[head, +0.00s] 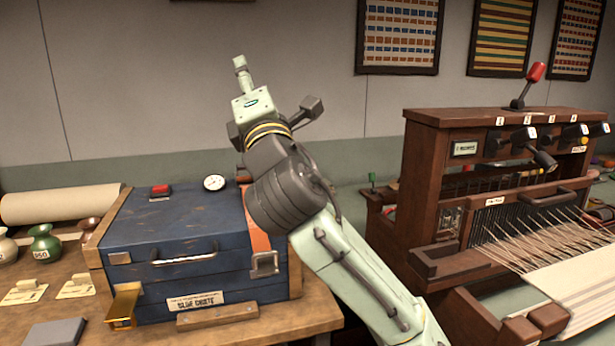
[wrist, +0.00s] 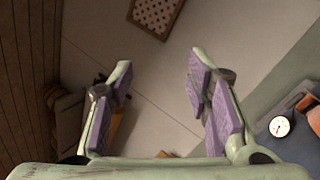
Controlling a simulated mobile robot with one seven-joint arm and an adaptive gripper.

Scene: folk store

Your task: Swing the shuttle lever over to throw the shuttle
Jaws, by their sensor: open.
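The loom (head: 470,118) is a dark brown wooden frame at the right of the head view. A lever with a red knob (head: 535,72) stands up from its top beam, tilted to the right; it looks like the shuttle lever. My gripper (head: 240,62) points up near the wall, well to the left of the lever and above the blue chest. In the wrist view my gripper (wrist: 160,60) has its purple-padded fingers spread with nothing between them. The lever cannot be made out in the wrist view.
A blue chest (head: 180,240) with a dial gauge (head: 214,183) and a red button (head: 160,190) sits on the wooden table (head: 255,333). Black knobs (head: 545,160) jut from the loom's front, above stretched threads (head: 555,235). Framed textiles (head: 400,35) hang behind.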

